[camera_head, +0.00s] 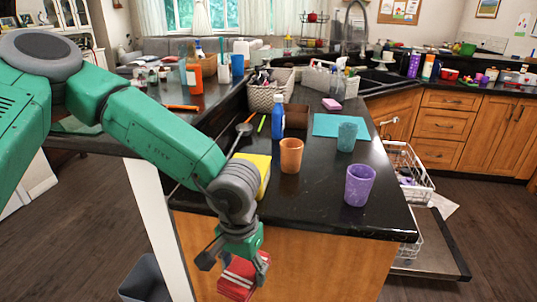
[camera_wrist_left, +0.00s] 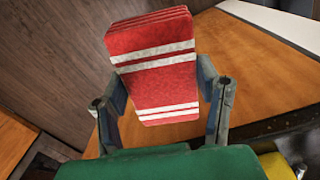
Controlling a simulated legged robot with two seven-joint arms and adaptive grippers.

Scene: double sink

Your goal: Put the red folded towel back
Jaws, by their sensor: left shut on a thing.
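The red folded towel (camera_head: 238,279) with white stripes is low in the head view, in front of the wooden end panel of the counter and below the countertop edge. My left gripper (camera_head: 233,264) is shut on it, with a finger on each side. In the left wrist view the towel (camera_wrist_left: 158,70) stands between the two fingers of the left gripper (camera_wrist_left: 163,110). Its folded layers show at the top. The wrist covers part of the towel in the head view. My right gripper is not in view.
An orange cup (camera_head: 291,155), a purple cup (camera_head: 359,186) and a teal cup (camera_head: 347,136) stand on the dark counter (camera_head: 310,200). A yellow item (camera_head: 258,172) lies beside my wrist. A blue bottle (camera_head: 278,115) and basket (camera_head: 268,95) stand farther back. An open dishwasher (camera_head: 430,245) is at right.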

